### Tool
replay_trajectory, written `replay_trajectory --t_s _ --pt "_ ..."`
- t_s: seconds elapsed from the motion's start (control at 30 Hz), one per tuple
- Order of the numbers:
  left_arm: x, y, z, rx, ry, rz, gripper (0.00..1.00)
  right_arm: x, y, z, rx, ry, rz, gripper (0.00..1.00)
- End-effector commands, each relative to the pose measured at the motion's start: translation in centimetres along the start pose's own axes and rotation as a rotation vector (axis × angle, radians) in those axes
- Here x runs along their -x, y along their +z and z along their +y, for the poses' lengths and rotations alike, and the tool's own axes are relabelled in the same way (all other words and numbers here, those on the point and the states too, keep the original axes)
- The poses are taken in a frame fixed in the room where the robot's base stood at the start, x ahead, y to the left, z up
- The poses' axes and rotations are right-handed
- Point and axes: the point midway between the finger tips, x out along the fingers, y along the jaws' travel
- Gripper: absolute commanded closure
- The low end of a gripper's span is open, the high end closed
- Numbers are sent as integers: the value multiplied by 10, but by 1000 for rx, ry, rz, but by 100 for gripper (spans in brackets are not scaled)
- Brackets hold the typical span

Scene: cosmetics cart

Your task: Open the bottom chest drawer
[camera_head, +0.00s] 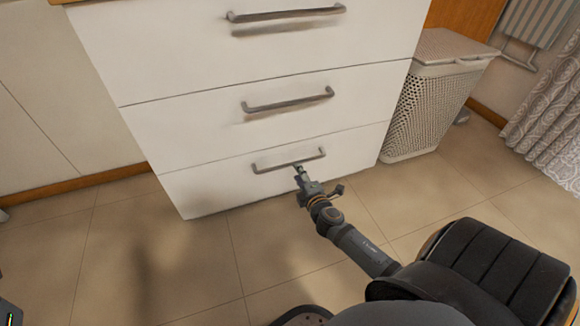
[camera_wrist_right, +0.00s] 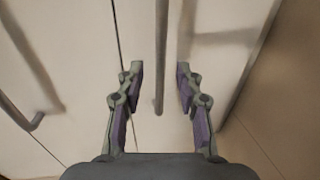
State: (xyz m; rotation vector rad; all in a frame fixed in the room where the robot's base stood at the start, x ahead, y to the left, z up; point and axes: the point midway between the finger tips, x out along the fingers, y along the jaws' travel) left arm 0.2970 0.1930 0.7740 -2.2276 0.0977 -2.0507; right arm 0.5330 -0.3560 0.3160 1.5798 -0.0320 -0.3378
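The white chest has a bottom drawer (camera_head: 222,187) that is shut, its front flush with the drawers above. Its grey bar handle (camera_head: 274,167) runs across the upper part of the front. My right gripper (camera_head: 299,168) is at the handle, right of its middle, with the arm reaching in from the lower right. In the right wrist view, the gripper (camera_wrist_right: 158,73) is open, and the handle bar (camera_wrist_right: 160,98) shows between its two fingers, with gaps on both sides. How deep the bar sits between them is hard to tell. My left gripper is not in view.
The middle drawer handle (camera_head: 288,100) and top drawer handle (camera_head: 287,13) are above. A white perforated laundry basket (camera_head: 425,105) stands right of the chest, with a patterned curtain (camera_head: 555,125) farther right. The tiled floor (camera_head: 185,265) before the chest is clear.

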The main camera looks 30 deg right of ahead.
Motion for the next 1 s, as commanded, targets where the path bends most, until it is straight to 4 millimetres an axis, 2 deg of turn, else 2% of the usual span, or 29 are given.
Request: replay_trajectory --t_s 0.1,0.3,0.43,0.7,0.97,1.0 --pt "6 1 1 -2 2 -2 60 -28 0 -1 -2 3 -1 64" --pt "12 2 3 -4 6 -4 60 -62 0 -2 -3 0 -1 64" --pt "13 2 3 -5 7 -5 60 -72 0 -1 -2 0 0 64" --pt "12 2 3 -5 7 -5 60 -73 0 -1 -1 -1 0 64" --pt "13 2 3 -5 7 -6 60 -73 0 -1 -1 -1 0 98" --pt "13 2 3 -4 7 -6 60 -73 0 -1 -1 -1 0 100"
